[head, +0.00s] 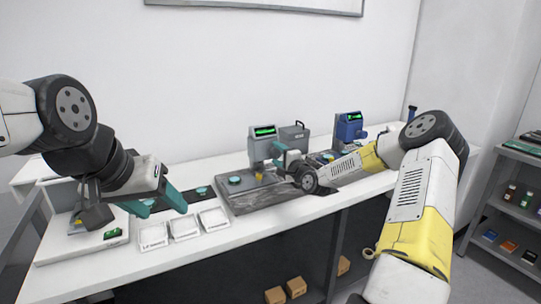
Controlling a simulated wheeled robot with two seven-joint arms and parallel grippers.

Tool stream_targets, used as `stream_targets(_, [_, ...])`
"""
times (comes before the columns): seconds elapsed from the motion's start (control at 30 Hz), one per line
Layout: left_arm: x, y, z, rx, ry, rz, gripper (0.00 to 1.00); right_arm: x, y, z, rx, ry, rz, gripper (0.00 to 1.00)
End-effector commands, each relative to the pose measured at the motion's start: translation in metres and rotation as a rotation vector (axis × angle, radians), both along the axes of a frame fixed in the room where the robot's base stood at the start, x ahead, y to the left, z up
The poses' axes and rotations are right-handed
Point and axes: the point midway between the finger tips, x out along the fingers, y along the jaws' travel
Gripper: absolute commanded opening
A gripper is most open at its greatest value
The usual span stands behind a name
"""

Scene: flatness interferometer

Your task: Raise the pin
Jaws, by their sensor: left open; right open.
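A grey-teal instrument (261,145) with a lit green screen stands on a dark stone-like plate (285,197). I cannot make out a separate pin; it may be too small or hidden behind my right gripper. A small yellow part (259,176) shows low at the instrument's front, and a round teal piece (235,180) lies on the plate to its left. My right gripper (279,156) is open, close against the instrument's right side; whether it touches is unclear. My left gripper (160,203) is open and empty above the bench at left, near the white trays.
Several white trays (184,227) lie along the bench's front edge. A white board (80,245) with a green piece is at left. A grey box (294,137) and a blue instrument (349,127) stand behind my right arm. Shelves (508,200) stand at right.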

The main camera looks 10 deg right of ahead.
Motion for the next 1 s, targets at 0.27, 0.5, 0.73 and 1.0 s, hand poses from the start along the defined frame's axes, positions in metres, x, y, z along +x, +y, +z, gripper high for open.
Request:
stream_targets(0.27, [0.000,0.000,0.000,0.000,0.000,0.000,0.59,-0.044,-0.017,0.000,-0.001,0.002,-0.003,0.57])
stream_targets(0.5, [0.000,0.000,0.000,0.000,0.000,0.000,0.59,-0.066,-0.025,0.000,0.000,0.000,-0.002,0.57])
stream_targets(0.73, [0.000,0.000,0.000,0.000,0.000,0.000,0.59,-0.067,-0.025,0.000,0.001,0.000,-0.001,0.57])
stream_targets(1.0, [0.000,0.000,0.000,0.000,0.000,0.000,0.59,-0.074,-0.006,-0.001,-0.141,0.045,0.046,0.57])
